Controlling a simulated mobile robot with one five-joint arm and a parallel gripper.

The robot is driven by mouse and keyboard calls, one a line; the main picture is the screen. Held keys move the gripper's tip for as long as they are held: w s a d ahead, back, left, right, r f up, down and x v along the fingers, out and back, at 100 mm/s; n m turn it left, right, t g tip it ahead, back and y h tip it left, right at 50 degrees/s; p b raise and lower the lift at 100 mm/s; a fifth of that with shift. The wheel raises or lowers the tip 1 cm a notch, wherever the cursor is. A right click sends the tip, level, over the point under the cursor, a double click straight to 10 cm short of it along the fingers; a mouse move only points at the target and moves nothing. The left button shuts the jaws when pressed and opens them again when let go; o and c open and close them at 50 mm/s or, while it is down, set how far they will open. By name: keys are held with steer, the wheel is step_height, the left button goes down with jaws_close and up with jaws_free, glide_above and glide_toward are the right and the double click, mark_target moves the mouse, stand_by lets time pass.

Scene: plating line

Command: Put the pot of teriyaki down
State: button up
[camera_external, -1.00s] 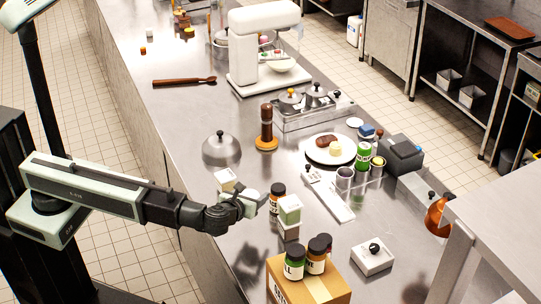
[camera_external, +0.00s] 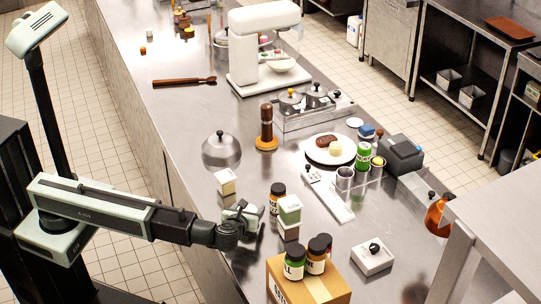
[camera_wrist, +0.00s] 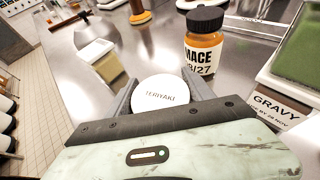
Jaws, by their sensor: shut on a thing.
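In the external view the pot is mostly hidden by the gripper. I cannot tell whether its base touches the counter.
The mace jar (camera_external: 277,197) and a green-topped box stack (camera_external: 289,215) stand close on the right. The cream box (camera_external: 225,182) is just behind. A domed lid (camera_external: 221,149) lies farther back. A carton (camera_external: 308,283) bears several jars in front.

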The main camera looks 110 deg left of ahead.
steer(key=shift+f, duration=0.55)
steer(key=o, duration=1)
steer(key=shift+f, duration=0.1)
steer(key=o, duration=0.4)
steer(key=shift+o, duration=0.2)
steer(key=shift+r, duration=0.25)
steer(key=p+v, duration=0.5)
steer(key=v, duration=0.7)
steer(key=shift+s, duration=0.1)
